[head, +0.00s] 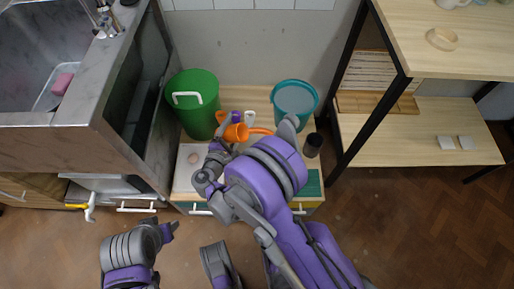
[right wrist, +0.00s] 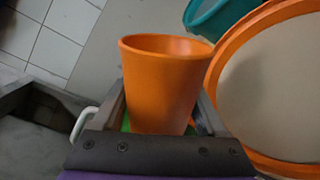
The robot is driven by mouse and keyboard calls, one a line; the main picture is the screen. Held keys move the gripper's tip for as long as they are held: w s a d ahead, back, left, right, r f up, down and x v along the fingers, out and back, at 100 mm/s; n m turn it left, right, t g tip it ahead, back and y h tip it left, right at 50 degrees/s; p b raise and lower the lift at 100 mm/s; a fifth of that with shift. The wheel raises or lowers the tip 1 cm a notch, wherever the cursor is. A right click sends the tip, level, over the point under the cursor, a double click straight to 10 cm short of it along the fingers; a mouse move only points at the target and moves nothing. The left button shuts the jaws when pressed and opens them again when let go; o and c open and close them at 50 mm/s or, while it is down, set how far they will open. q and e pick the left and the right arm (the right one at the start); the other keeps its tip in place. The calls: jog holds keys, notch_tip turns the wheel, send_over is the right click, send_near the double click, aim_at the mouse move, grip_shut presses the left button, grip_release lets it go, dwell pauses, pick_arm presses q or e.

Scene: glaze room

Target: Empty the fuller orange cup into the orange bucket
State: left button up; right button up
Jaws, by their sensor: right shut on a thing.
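An orange cup (head: 237,132) is in my right gripper (head: 226,140), above the low wooden unit. In the right wrist view the cup (right wrist: 163,85) stands between the two jaws, mouth up and slightly tilted; its contents are not visible. The orange bucket (right wrist: 228,50) is close on the cup's right, its wide mouth showing a pale grey inside. In the head view my right arm hides most of this bucket, leaving a piece of rim (head: 261,130). A small orange shape (head: 221,117) behind the cup is too small to identify. My left gripper (head: 170,230) is low at left, its jaws unclear.
A green bucket (head: 192,112) with a white handle stands left, and a teal bucket (head: 295,102) at back right. A purple cup (head: 236,117), a white cup (head: 249,117) and a dark cup (head: 313,144) stand nearby. A sink counter bounds the left, a black-framed shelf the right.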

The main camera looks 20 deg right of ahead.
jog(key=shift+r+m+p, duration=0.2)
jog(key=shift+m+p, duration=0.1)
jog(key=shift+f+m+y, duration=0.3)
jog(key=shift+f+m, duration=0.05)
jog(key=shift+m, duration=0.45)
jog(key=shift+s+d+r+m+p, duration=0.4)
jog(key=shift+d+r+m+p, duration=0.1)
jog(key=shift+d+m, duration=0.25)
dwell(0.6)
jog(key=shift+w+f+m+y+b, duration=0.15)
jog(key=shift+f+m+y+b, duration=0.3)
jog(key=shift+m, duration=0.2)
dwell(0.6)
jog(key=shift+d+r+m, duration=0.15)
jog(key=shift+r+m, duration=0.15)
jog(key=shift+m, duration=0.1)
